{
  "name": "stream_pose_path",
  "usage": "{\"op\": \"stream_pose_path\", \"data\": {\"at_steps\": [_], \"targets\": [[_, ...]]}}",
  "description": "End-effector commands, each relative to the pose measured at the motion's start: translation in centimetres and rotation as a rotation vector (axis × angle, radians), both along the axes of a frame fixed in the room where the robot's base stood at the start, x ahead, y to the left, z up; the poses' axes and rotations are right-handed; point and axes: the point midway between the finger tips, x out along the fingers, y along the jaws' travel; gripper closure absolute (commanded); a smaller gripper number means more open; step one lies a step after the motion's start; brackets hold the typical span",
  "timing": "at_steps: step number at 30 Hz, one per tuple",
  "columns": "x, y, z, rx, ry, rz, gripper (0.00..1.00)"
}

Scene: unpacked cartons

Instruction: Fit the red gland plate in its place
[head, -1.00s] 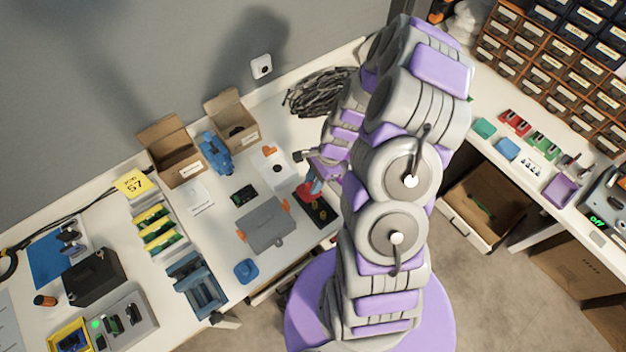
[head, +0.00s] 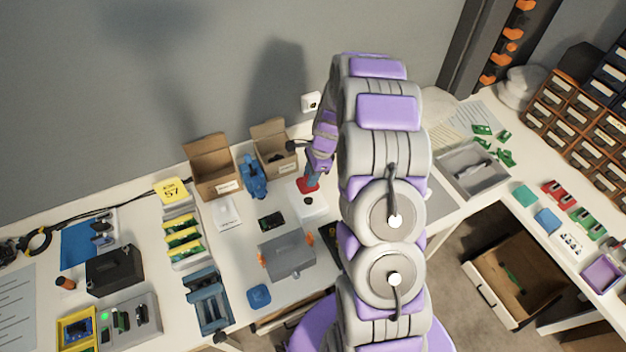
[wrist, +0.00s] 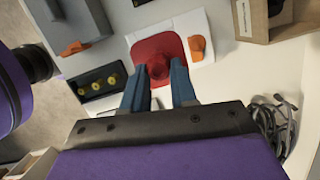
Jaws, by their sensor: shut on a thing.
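The red gland plate (head: 308,185) is a flat red piece with rounded corners and a raised round boss. In the wrist view the red gland plate (wrist: 148,46) lies over a white piece (wrist: 180,25) with an orange part (wrist: 197,46) beside it. My gripper (wrist: 157,78) has its blue fingers on both sides of the boss and is shut on the plate. In the head view the plate covers the back of the white piece (head: 313,205). I cannot tell whether the plate touches it. The plate's underside is hidden.
A black strip with yellow knobs (wrist: 102,82) and a grey box with orange latches (head: 286,254) stand close by. Open cartons (head: 272,146) and a blue device (head: 252,176) are behind and left. A cable bundle (wrist: 272,128) lies near my gripper.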

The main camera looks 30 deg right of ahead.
Motion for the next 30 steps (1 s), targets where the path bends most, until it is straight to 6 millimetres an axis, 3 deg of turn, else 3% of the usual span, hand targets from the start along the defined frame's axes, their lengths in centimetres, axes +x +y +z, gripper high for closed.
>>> {"op": "stream_pose_path", "data": {"at_steps": [15,30], "targets": [[-0.1,0.1,-4.4,0.000,0.002,0.003,1.00],[-0.1,0.1,-3.9,0.000,0.000,0.001,1.00]]}}
